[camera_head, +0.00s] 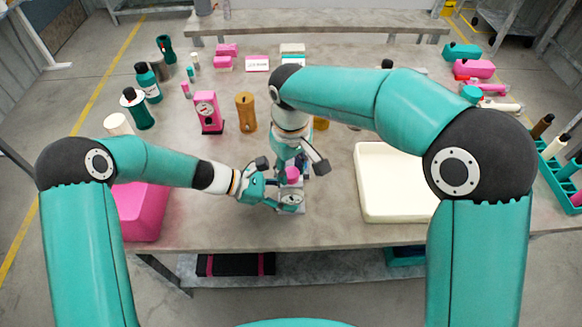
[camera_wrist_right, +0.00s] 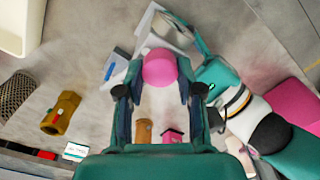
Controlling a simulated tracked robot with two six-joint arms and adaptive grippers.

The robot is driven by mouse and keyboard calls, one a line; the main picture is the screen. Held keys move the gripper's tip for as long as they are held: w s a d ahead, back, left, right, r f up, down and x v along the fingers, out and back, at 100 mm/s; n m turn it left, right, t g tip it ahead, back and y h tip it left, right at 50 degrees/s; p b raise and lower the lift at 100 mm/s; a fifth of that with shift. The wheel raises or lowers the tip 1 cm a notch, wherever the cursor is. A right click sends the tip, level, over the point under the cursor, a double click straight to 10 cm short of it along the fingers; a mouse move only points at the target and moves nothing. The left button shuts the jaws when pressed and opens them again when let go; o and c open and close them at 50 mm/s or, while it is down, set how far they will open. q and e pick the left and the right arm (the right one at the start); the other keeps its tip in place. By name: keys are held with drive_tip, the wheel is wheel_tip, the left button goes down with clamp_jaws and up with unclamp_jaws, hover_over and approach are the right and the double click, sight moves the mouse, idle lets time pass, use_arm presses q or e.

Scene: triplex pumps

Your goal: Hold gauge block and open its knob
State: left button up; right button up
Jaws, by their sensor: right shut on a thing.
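The gauge block (camera_head: 291,200) is a small pale block with a round dial, near the front middle of the table. Its pink knob (camera_head: 292,174) is on its upper side; in the right wrist view the knob (camera_wrist_right: 159,67) lies between my right fingertips. My right gripper (camera_head: 293,167) comes from above and is shut on the knob. My left gripper (camera_head: 264,188) is at the block's left side, with a finger along its front. It also shows in the right wrist view (camera_wrist_right: 207,60). Whether its fingers close on the block is partly hidden.
A white tray (camera_head: 392,172) stands to the right, and a pink bin (camera_head: 141,213) to the left. Behind are a brown cylinder (camera_head: 246,112), a pink device with a dial (camera_head: 208,112) and green bottles (camera_head: 137,108). The table's front edge is close to the block.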

sight(292, 171)
drive_tip(key=shift+n, duration=0.9)
drive_tip(key=shift+d, duration=0.1)
drive_tip(key=o, duration=1.2)
drive_tip(key=shift+c, duration=0.2)
drive_tip(key=shift+r, duration=0.1)
wheel_tip(292, 171, up, 12)
